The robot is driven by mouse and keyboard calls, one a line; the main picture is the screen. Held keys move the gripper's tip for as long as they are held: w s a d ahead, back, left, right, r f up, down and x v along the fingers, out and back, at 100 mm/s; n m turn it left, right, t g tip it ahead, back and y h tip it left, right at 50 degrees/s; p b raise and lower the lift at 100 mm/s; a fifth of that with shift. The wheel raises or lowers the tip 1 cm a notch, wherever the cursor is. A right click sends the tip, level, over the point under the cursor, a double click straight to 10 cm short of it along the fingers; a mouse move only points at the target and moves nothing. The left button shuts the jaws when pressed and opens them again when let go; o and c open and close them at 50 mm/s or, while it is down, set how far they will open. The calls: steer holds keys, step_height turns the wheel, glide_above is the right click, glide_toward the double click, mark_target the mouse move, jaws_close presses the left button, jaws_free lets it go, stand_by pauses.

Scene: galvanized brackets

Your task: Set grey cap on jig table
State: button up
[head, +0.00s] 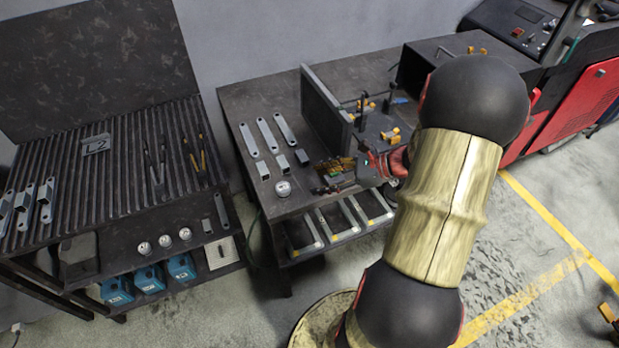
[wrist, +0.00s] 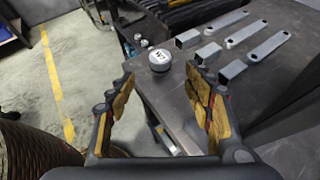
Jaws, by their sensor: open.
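A small round grey cap with a white, dark-marked top (head: 283,187) sits upright near the front left corner of the dark jig table (head: 240,104). It also shows in the wrist view (wrist: 160,60), near the table edge (wrist: 172,112). My gripper (wrist: 161,74) is open and empty, its yellow-padded fingers apart. In the wrist view the cap appears between and just beyond the fingertips; I see no contact.
Square tube pieces (head: 282,161) and flat bars (head: 266,135) lie behind the cap. An upright plate (head: 325,110) stands to the right. Similar round pieces (head: 165,241) sit on the left rack's lower shelf (head: 115,262).

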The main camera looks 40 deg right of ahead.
steer(key=s+a+r+n+g+h, duration=0.1)
steer(key=s+a+r+n+g, duration=0.2)
steer(key=a+n, duration=0.45)
steer(key=s+a+r+n+g+h, duration=0.1)
steer(key=a+r+n+g, duration=0.3)
steer(key=a+r+n, duration=0.4)
steer(key=s+a+r+n+t+h, duration=0.3)
steer(key=s+a+r+n+h, duration=0.2)
steer(key=n, duration=0.7)
steer(key=shift+s+a+r+h, duration=0.4)
steer(key=shift+s+a+r, duration=0.4)
steer(key=shift+s+r, duration=0.2)
